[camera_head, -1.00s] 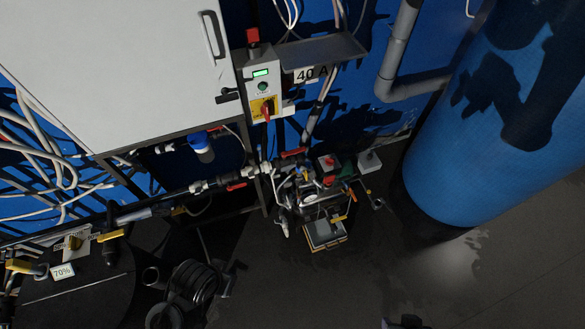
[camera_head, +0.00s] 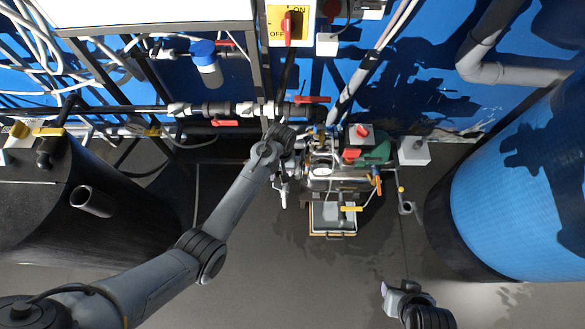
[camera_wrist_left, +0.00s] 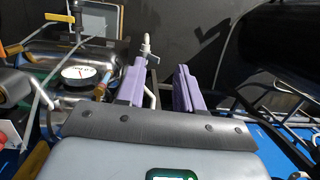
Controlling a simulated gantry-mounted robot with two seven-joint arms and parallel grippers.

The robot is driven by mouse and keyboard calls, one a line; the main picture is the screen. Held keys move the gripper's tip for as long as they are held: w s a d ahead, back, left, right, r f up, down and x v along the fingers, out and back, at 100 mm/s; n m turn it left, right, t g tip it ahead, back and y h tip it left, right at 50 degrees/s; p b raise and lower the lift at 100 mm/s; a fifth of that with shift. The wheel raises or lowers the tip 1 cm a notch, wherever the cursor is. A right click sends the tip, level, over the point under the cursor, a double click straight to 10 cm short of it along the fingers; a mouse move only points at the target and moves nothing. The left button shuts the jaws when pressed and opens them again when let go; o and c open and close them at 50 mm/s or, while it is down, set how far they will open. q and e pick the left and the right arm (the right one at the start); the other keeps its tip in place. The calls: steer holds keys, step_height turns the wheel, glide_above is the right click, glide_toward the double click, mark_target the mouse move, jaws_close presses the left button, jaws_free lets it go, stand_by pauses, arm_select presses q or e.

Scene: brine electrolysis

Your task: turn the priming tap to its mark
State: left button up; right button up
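I cannot tell for sure which tap is the priming tap. The small pump set (camera_head: 335,175) stands on the floor at centre, with a yellow-handled tap (camera_head: 350,208) at its front and an orange-handled lever (camera_head: 378,184) at its right. My left gripper's purple fingers (camera_wrist_left: 160,78) are apart with nothing between them in the left wrist view. A pale fitting (camera_wrist_left: 146,48) and a round gauge (camera_wrist_left: 78,72) show beyond them. In the head view the left wrist is at the pump's left side and largely hides its fingers. My right gripper (camera_head: 386,290) is low, right of centre; its opening is unclear.
Red-handled valves (camera_head: 312,99) sit on the pipe run above the pump. A blue tank (camera_head: 525,185) stands right, a black tank (camera_head: 80,215) left. A grey-white box (camera_head: 413,151) is beside the pump.

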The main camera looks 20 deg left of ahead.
arm_select(q)
steer(key=w+r+t+b, duration=0.2)
steer(key=w+b, duration=0.2)
steer(key=w, duration=0.4)
steer(key=f+b, duration=0.1)
steer(key=f, duration=0.2)
steer(key=f+b, duration=0.1)
steer(key=f, duration=0.2)
steer(key=f+b, duration=0.1)
steer(key=f, duration=0.2)
steer(key=shift+w+d, duration=0.1)
steer(key=shift+d, duration=0.25)
arm_select(e)
step_height(320, 180, down, 9)
steer(key=shift+a, duration=0.15)
steer(key=shift+s, duration=0.1)
arm_select(q)
jaws_close()
arm_select(e)
steer(key=shift+a, duration=0.1)
